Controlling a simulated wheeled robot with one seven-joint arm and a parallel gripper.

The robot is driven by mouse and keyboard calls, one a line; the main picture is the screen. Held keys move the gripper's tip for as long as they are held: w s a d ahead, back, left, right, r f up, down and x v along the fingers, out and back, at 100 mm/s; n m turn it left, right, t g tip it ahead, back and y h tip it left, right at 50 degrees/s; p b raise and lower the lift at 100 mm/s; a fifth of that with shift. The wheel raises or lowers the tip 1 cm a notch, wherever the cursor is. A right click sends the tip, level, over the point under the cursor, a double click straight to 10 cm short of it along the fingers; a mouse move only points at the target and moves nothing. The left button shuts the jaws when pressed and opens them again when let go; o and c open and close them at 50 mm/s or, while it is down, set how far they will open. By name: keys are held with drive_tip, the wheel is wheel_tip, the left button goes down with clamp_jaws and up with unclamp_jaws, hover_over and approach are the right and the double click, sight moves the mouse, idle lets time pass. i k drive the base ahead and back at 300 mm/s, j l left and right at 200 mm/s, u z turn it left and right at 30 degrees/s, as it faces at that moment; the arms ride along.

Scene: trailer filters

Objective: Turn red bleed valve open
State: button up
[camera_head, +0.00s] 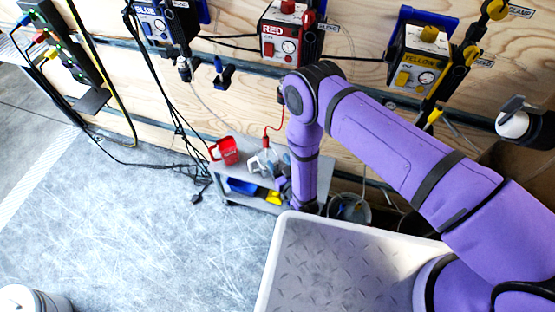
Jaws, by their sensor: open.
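The red filter unit (282,33) is mounted on the plywood wall at top centre, labelled RED. It has a red knob on top, a red square part low on its front, a round gauge (289,47) and a red part (308,20) at its right side. I cannot tell which part is the bleed valve; my purple arm covers the area below the unit. A thin red tube (275,128) runs down to a clear vessel (264,160) on the cart. My arm bends just below the red unit and its forearm points down beside the cart. My gripper's fingers cannot be made out.
Blue (165,22) and yellow (419,60) units flank the red one. A grey cart (233,196) holds a red mug (225,151) and blue and yellow items. A bucket (350,208) stands right of it. Cables hang at left; open floor lies left.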

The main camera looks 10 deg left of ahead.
sight(308, 17)
drive_tip(key=k, duration=1)
